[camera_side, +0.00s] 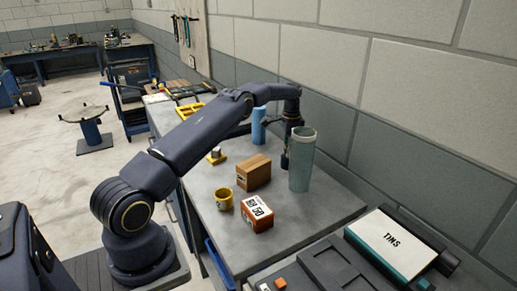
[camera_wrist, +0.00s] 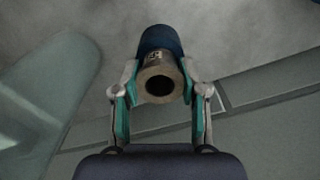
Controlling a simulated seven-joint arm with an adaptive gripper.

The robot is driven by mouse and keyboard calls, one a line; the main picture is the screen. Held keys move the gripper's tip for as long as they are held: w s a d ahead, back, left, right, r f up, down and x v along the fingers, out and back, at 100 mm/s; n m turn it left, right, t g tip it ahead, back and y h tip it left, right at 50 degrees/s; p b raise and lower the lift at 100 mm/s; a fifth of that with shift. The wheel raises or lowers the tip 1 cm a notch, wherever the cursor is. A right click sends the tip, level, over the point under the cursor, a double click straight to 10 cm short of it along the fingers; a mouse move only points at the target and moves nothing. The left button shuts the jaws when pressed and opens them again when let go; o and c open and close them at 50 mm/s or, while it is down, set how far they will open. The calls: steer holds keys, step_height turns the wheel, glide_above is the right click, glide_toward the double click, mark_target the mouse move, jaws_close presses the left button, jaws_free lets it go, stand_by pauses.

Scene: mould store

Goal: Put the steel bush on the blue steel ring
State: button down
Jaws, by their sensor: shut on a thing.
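In the wrist view my gripper (camera_wrist: 160,95) is shut on the steel bush (camera_wrist: 159,68), a hollow brownish-grey cylinder with a dark bore and a small mark on its side. A dark blue rounded part (camera_wrist: 160,38), likely the blue steel ring, shows directly beyond the bush. I cannot tell whether the two touch or are apart. In the side view my gripper (camera_side: 290,147) points down near the wall, partly behind a tall grey-green cylinder. The bush and ring cannot be made out clearly there.
The tall grey-green cylinder (camera_side: 302,165) stands close to my gripper; it also shows at left in the wrist view (camera_wrist: 45,95). A blue cylinder (camera_side: 258,126), brown box (camera_side: 254,172), yellow cup (camera_side: 223,199) and orange-red box (camera_side: 257,215) stand on the grey bench (camera_side: 325,212).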

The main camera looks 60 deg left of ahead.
steer(key=shift+f, duration=0.15)
steer(key=c, duration=0.6)
jaws_free()
step_height(320, 180, up, 8)
steer(key=shift+f, duration=0.1)
